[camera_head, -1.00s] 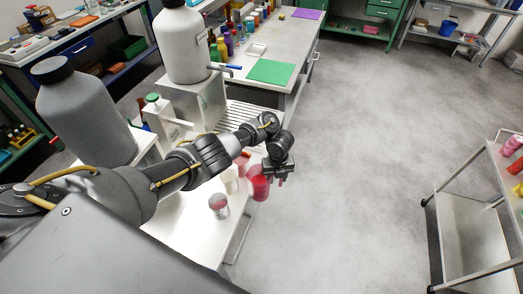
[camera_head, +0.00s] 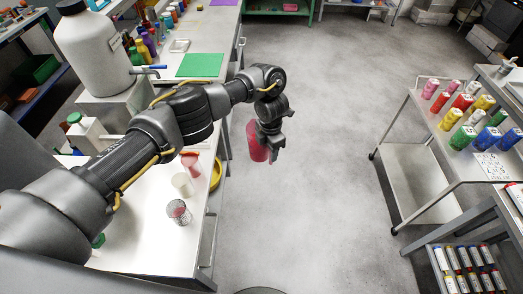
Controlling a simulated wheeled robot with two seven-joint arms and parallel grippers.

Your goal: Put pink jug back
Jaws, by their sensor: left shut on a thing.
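The pink jug (camera_head: 256,142) is a translucent pink-red vessel in the head view. My left gripper (camera_head: 271,153) is shut on it and holds it in the air over the open floor, just right of the white table's edge. The jug hangs roughly upright, partly hidden behind the gripper. My right gripper is not in the view.
A trolley (camera_head: 420,165) at right carries several coloured bottles. Grey floor (camera_head: 330,150) lies clear between.

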